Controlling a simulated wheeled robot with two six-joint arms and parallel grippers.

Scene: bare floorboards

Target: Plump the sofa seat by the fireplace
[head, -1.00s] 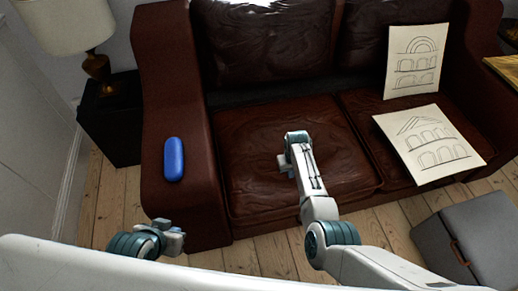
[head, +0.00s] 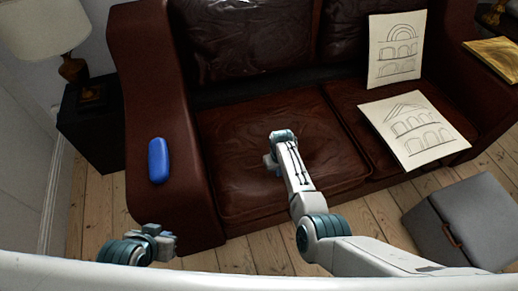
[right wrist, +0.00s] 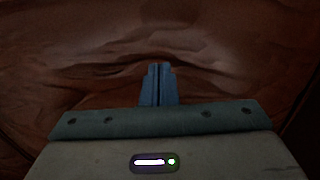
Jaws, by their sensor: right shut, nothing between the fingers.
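The dark brown leather sofa (head: 232,214) fills the middle of the head view. Its left seat cushion (head: 238,131) is creased and wrinkled. My right gripper (head: 270,164) is at the middle of this cushion. In the right wrist view its fingers (right wrist: 158,72) are shut with nothing between them, and they point at wrinkled brown leather (right wrist: 100,70). They look to be at or very near the leather; contact cannot be told for sure. My left gripper (head: 163,241) is low at the left, in front of the sofa arm, and its opening is unclear. No fireplace shows.
A blue rounded object (head: 158,160) lies on the left sofa arm. Two sheets with building drawings (head: 417,130) (head: 396,50) are on the right seat and against the backrest. A grey box-like stool (head: 466,214) stands at the right. A lamp (head: 72,68) stands on a dark side table (head: 92,135).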

